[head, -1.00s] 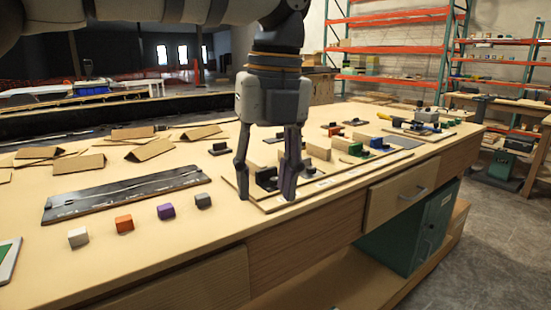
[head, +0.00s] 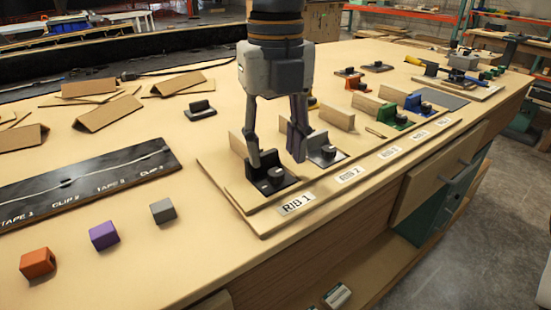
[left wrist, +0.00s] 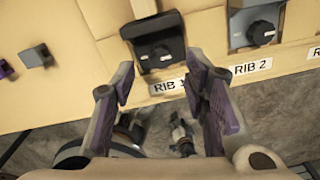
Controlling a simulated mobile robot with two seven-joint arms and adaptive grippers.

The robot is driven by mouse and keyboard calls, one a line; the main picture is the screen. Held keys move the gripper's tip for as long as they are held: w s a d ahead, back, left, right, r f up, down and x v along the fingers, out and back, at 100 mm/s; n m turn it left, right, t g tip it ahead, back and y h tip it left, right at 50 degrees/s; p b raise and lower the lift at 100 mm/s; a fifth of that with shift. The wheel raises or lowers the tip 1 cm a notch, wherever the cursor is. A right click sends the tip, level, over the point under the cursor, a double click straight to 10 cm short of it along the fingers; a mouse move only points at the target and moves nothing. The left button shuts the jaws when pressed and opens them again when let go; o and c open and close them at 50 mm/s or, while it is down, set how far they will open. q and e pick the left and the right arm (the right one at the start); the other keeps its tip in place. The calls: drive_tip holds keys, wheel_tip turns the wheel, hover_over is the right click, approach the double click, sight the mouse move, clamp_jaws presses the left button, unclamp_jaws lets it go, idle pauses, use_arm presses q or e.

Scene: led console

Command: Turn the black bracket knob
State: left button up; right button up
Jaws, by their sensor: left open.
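The black bracket (head: 262,193) with its small black knob (head: 275,174) sits on the wooden board (head: 236,206) at the label RIB 1. In the left wrist view, the black bracket (left wrist: 155,30) and its round knob (left wrist: 162,52) are just beyond the fingertips. My left gripper (head: 275,161) points down, open and empty, with its fingers spread over the bracket in the head view. Whether a finger touches the bracket cannot be told. My right gripper is in neither view.
A grey bracket (head: 326,155) stands close by at RIB 2, with green (head: 393,121) and blue (head: 419,108) brackets farther along. Orange (head: 37,262), purple (head: 104,235) and grey (head: 163,211) blocks lie at left. The table front between them and the board is clear.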

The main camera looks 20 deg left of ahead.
sight(275, 172)
use_arm(q)
drive_tip(key=shift+f, duration=1.65)
drive_tip(key=shift+c, duration=0.2)
clamp_jaws()
